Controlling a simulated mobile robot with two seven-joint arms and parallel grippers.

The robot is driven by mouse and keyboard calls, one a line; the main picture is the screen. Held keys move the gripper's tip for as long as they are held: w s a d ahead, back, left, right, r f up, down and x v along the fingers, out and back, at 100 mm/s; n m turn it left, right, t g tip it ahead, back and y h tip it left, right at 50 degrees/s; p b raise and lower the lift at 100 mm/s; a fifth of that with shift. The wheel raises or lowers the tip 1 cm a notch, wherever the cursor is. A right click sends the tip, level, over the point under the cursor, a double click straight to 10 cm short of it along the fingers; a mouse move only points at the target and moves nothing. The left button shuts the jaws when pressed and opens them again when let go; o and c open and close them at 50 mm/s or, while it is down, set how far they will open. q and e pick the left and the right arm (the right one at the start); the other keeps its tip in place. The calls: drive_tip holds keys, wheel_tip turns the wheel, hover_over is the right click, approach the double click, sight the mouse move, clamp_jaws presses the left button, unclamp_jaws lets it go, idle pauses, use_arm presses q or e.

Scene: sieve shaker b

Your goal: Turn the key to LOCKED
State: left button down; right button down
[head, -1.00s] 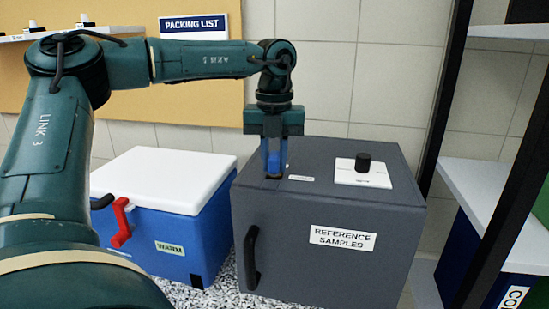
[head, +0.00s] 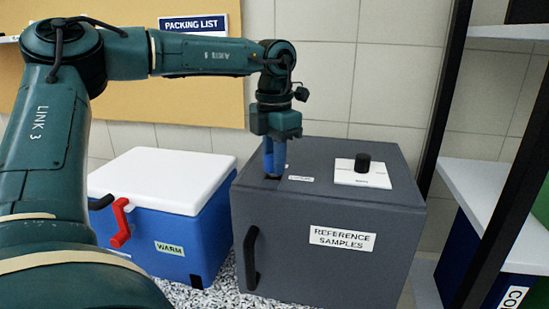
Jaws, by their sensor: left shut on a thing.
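A dark grey cabinet (head: 335,275) labelled REFERENCE SAMPLES stands on the speckled counter, its door shut. My left gripper (head: 274,172) points straight down at the left part of the cabinet's top. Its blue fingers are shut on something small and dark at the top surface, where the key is. The fingers hide most of the key, so I cannot read its angle. A small white label (head: 301,179) lies just right of the fingers; its text is too small to read. My right gripper is not in view.
A black knob (head: 363,162) on a white plate (head: 362,177) is on the cabinet's top right. A blue cooler (head: 190,262) with white lid (head: 165,178) and red latch (head: 121,223), labelled WARM, stands left. A black-framed shelf (head: 480,190) stands right.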

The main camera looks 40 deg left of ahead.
use_arm(q)
drive_tip(key=m, duration=0.8)
drive_tip(key=shift+m, duration=0.3)
drive_tip(key=m, duration=0.4)
drive_tip(key=c, duration=1.2)
unclamp_jaws()
drive_tip(key=shift+r, duration=0.1)
